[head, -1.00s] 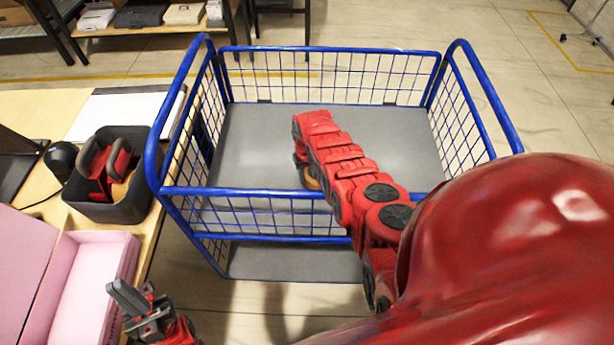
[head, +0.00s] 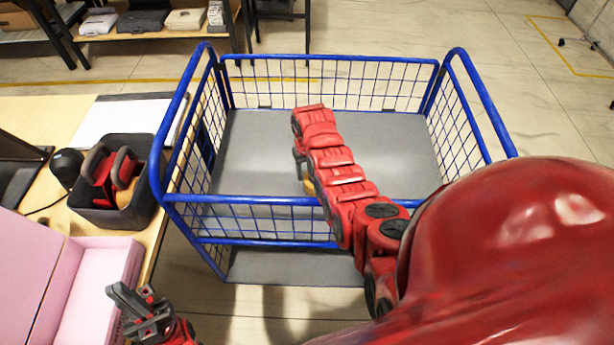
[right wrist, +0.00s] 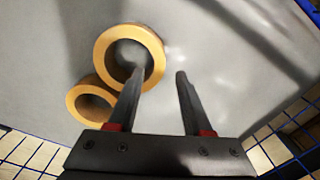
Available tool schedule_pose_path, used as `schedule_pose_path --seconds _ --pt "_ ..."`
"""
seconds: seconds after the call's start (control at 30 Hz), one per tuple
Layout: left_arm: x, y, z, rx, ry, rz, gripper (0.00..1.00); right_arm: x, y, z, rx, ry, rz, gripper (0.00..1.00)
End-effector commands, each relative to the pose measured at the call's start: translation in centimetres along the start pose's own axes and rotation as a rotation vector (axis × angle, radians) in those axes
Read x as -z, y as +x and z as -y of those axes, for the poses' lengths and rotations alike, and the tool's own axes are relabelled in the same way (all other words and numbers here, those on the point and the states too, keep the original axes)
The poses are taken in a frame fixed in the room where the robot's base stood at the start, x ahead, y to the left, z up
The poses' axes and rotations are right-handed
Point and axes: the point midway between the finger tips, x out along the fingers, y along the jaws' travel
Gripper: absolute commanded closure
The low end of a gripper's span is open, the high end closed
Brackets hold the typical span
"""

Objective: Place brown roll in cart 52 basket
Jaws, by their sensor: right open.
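Two brown rolls lie side by side on the cart basket's grey floor in the right wrist view, a larger-looking one (right wrist: 129,58) and one partly behind my finger side (right wrist: 92,104). My right gripper (right wrist: 160,75) is open; its left finger crosses the first roll's hole, its right finger is outside the ring. I cannot tell whether that finger is inside the hole or above it. In the head view my right arm reaches into the blue wire cart (head: 330,57), with a sliver of brown roll (head: 309,187) below it. My left gripper (head: 135,305) hangs near the table edge.
A wooden table at left holds a dark grey bin (head: 105,218) with red-and-black tape dispensers (head: 108,178), and an open pink box (head: 95,285). The basket floor around the arm is otherwise clear. Shelving stands at the back left.

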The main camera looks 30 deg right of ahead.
Motion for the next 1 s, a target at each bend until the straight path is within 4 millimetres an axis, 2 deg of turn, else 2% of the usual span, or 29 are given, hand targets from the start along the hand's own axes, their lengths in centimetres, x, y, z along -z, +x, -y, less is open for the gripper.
schedule_pose_path --seconds 0.3,0.4,0.6,1.0 --pt "-0.1 -0.8 0.0 0.000 0.000 0.000 1.00 0.2 -4.6 0.0 -0.002 -0.001 -0.007 0.50" --pt "-0.2 -1.0 -0.1 0.000 0.000 0.000 1.00 0.1 -5.6 0.0 -0.001 -0.001 -0.005 0.50" --pt "-0.2 -1.0 -0.1 0.000 0.000 0.000 1.00 0.0 -6.2 0.0 -0.001 -0.001 -0.001 0.50" --pt "-0.2 -1.0 -0.1 0.000 0.000 0.000 1.00 0.0 -6.2 0.0 0.000 0.000 -0.001 0.50"
